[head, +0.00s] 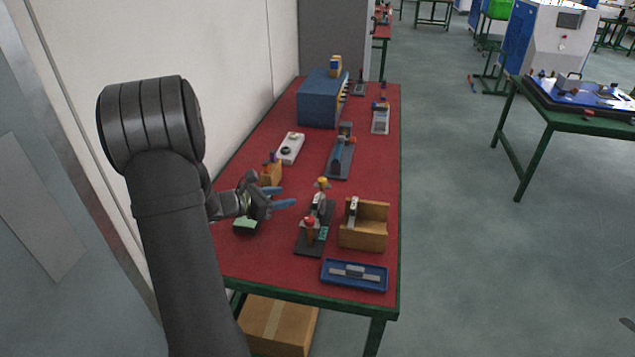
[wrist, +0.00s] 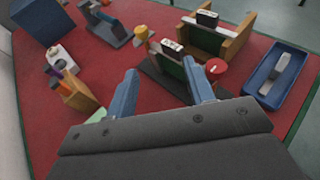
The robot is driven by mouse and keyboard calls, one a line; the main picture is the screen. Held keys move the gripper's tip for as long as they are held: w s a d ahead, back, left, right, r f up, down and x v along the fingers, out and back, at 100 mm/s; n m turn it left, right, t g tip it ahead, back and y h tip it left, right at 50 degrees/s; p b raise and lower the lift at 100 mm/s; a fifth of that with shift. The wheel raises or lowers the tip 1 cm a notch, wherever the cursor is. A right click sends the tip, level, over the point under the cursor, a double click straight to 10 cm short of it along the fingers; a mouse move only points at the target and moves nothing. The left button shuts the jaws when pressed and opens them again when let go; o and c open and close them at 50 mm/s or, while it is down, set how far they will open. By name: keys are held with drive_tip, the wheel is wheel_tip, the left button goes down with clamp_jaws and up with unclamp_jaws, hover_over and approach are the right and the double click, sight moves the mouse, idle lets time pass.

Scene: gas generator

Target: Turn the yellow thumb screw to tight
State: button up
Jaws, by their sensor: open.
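The yellow thumb screw (head: 322,183) sits at the far end of a small dark-based fixture (head: 316,246) on the red table. In the wrist view a small orange-yellow knob (wrist: 142,31) beyond the fingertips appears to be the same screw. In the wrist view the space between the fingertips (wrist: 160,72) is empty, and the fingers appear apart from the screw.
A wooden holder (head: 364,236) stands right of the fixture. A blue tray (head: 354,286) with a grey part lies at the near edge. A blue fixture (head: 340,160), a white box (head: 290,148) and a large blue box (head: 318,104) stand farther back. An orange block (head: 270,174) is near my wrist.

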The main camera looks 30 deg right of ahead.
wheel_tip(320, 180, up, 2)
drive_tip(key=w+n+t, duration=0.1)
drive_tip(key=w, duration=0.1)
drive_tip(key=y, duration=0.1)
approach(319, 181)
drive_tip(key=x, duration=0.9)
drive_tip(key=c, duration=1)
